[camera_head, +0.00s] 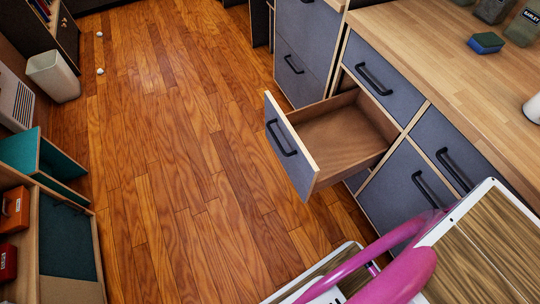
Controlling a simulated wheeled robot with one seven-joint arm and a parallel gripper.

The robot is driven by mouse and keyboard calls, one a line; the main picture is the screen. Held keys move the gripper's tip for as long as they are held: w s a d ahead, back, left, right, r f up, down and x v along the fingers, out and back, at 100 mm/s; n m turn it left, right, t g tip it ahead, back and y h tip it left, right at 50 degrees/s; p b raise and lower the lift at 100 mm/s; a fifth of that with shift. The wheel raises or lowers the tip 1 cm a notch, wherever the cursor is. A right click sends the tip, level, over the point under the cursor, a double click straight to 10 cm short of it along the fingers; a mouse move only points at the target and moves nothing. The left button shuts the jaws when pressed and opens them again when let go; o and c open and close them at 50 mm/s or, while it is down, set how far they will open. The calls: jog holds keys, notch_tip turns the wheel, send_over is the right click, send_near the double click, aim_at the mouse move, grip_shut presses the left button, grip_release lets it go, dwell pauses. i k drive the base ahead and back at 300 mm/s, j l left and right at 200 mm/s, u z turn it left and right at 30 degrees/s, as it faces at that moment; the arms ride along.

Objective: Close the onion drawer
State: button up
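One drawer stands pulled well out of the counter, in the middle right of the head view. Its grey front panel (289,151) has a black bar handle (281,138) and faces left. Its wooden inside (340,137) looks empty. I see no onion in it and no label on its front. My gripper is not in this view, so I cannot see where it is relative to the drawer.
Another drawer (375,73), above the open one, and a lower grey front (405,187) sit in the counter. The counter top (440,50) holds a blue-green sponge (485,43) and jars. A bin (53,76) stands far left. The wooden floor (190,150) left of the drawer is clear.

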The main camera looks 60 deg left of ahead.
aim_at(320, 145)
jog(key=u, duration=0.5)
jog(key=l+u, duration=0.1)
jog(key=u, duration=0.4)
jog(key=k+u, duration=0.1)
jog(key=u, duration=0.9)
jog(key=k+j+u, duration=0.1)
jog(key=k+u, duration=0.25)
jog(key=k+j+u, duration=0.1)
jog(key=u, duration=0.25)
jog(key=k, duration=0.05)
